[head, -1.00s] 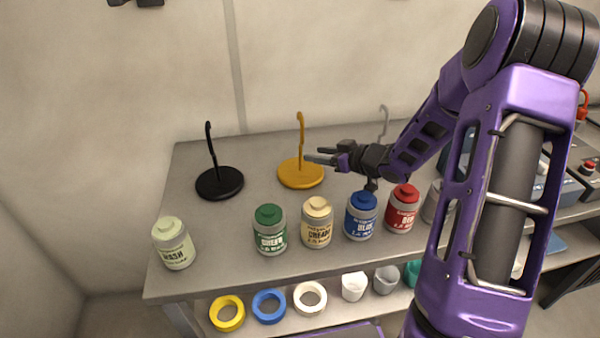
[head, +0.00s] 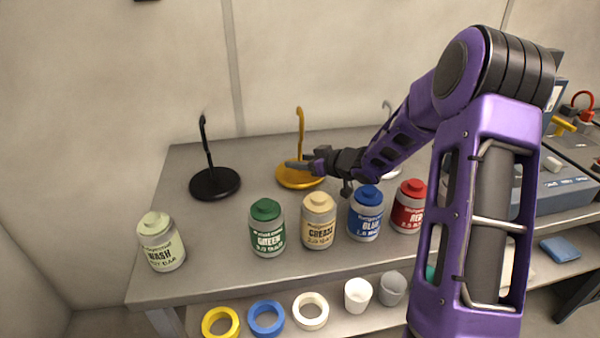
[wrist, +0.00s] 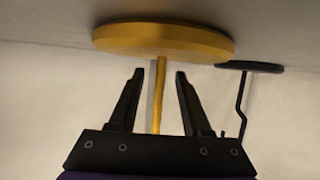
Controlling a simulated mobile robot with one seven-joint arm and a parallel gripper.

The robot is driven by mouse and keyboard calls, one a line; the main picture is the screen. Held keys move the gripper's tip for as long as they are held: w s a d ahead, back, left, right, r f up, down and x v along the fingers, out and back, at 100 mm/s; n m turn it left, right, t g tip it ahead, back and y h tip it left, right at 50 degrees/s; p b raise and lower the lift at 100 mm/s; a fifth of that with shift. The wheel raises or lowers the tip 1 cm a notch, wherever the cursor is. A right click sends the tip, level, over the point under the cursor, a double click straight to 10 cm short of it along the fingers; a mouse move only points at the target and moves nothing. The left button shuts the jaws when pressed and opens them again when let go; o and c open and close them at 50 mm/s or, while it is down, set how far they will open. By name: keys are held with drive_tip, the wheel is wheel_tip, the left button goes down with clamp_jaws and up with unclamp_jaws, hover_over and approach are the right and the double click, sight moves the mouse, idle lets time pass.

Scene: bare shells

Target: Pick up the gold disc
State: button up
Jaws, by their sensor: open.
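The gold disc (head: 291,181) lies flat on the table, with a thin gold rod (head: 301,125) rising from it to a small hook. My gripper (head: 297,164) is just above the disc, low on the rod, coming from the right. In the wrist view the picture is upside down: the gold disc (wrist: 165,40) is at the top. My gripper (wrist: 158,73) is open there, with the rod showing in the gap between its two fingers. I cannot tell whether the rod is between the fingers or just beyond them. The rod's hooked end is hidden behind the palm.
A black disc with a hooked rod (head: 215,184) stands to the left. A pale hooked stand (head: 386,108) is partly behind my arm. Green (head: 266,232), cream (head: 318,225), blue (head: 365,218) and red (head: 408,210) bottles line the front. A wash bottle (head: 161,245) is front left.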

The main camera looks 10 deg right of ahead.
clamp_jaws()
idle(1.4)
